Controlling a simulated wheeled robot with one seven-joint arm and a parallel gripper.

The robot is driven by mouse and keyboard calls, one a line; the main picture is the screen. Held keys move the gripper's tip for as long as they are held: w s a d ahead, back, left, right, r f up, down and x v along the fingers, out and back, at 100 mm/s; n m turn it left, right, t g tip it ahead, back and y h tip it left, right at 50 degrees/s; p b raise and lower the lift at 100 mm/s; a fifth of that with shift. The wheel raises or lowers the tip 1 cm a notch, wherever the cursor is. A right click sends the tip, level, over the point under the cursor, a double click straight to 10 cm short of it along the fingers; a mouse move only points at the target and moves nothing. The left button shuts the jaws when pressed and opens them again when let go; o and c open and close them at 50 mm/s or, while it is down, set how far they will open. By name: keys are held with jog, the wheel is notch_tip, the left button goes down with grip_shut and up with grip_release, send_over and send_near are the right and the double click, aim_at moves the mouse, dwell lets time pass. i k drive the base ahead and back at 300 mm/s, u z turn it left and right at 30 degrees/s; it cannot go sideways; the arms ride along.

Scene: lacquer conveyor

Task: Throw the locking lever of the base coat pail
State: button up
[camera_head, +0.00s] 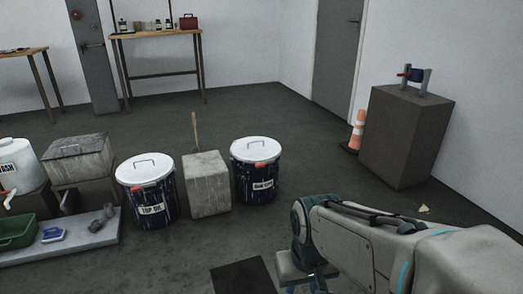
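The base coat pail (246,181) is a dark, paint-streaked drum with a white lid and a wire handle on top, standing upright on the floor near the middle. Its white label (263,184) is small and hard to read. A red-orange locking lever (262,164) shows on the front of its rim, small and seemingly lying along the rim; its exact position is unclear. My arm reaches in from the lower right, its teal joint to the right of and nearer than the pail, apart from it. I cannot make out my gripper's fingers in this view.
A similar pail labelled TOP (152,208) stands left, with a grey block (206,184) between the pails. A low slab (88,240) holds a green tray (15,232). A dark pedestal (405,137) and orange cone (357,132) stand right. Floor behind the pails is clear.

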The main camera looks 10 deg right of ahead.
aim_at(262, 165)
jog(key=z, duration=0.5)
jog(key=i, duration=2.15)
jog(key=u, duration=0.3)
